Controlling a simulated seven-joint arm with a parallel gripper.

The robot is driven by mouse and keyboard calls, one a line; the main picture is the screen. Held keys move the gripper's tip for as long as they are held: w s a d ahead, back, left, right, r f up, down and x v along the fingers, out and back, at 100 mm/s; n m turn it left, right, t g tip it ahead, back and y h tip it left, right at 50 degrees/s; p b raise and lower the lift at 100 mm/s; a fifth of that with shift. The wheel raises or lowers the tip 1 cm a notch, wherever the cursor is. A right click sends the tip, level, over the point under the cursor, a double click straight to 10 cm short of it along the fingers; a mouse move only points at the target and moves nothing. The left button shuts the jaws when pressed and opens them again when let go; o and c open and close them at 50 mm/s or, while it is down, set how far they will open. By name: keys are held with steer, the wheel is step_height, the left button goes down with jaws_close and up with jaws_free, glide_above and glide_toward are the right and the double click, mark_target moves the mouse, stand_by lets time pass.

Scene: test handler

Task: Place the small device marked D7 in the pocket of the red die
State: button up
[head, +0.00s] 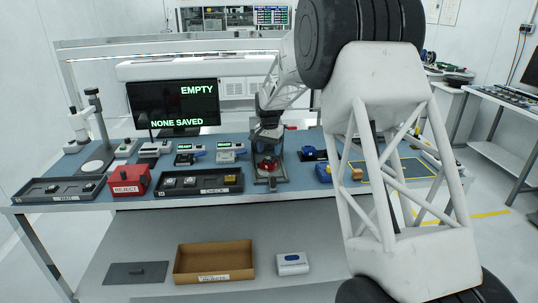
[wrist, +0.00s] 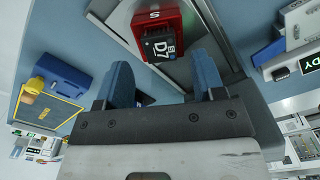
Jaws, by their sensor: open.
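The red die (wrist: 160,22) is at the top of the wrist view, under the press; in the head view it is a small red shape (head: 267,166) at the table's middle. The small dark device marked D7 (wrist: 160,46) lies at the die's pocket with its label up. I cannot tell if it sits fully down. My gripper (wrist: 162,62) is open, its two blue fingers apart on either side of and short of the device, not visibly touching it. In the head view my gripper (head: 268,136) is just above the die, its fingers hard to make out.
A monitor (head: 174,105) reads EMPTY and NONE SAVED. A WAIT tray (head: 40,190), a red REJECT box (head: 128,180) and a CHECK tray (head: 205,190) line the front left edge. A blue block (wrist: 62,75) and a yellow-framed holder (wrist: 45,108) lie left in the wrist view.

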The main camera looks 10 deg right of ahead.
mark_target(270, 158)
step_height(270, 158, up, 9)
steer(key=shift+r, duration=0.15)
stand_by(0.4)
steer(key=shift+s, duration=0.1)
stand_by(0.5)
steer(key=s+d+r+n, duration=0.1)
steer(key=s+d+r, duration=0.15)
steer(key=s, duration=0.75)
steer(key=s+d+r+n+t, duration=0.1)
steer(key=s+r, duration=0.3)
steer(key=s, duration=0.6)
steer(key=s+d+r+n, duration=0.1)
steer(key=s+d+r, duration=0.15)
steer(key=s, duration=0.85)
steer(key=s+f+n, duration=0.1)
steer(key=s+f, duration=0.1)
steer(key=s, duration=0.8)
steer(key=s+d+f+n+t, duration=0.1)
steer(key=s+f, duration=0.2)
steer(key=s, duration=0.7)
steer(key=s+f, duration=0.2)
steer(key=s, duration=0.8)
steer(key=shift+s+d+f+n+t, duration=0.15)
steer(key=shift+d+f+n+t, duration=0.15)
steer(key=shift+f+n, duration=0.1)
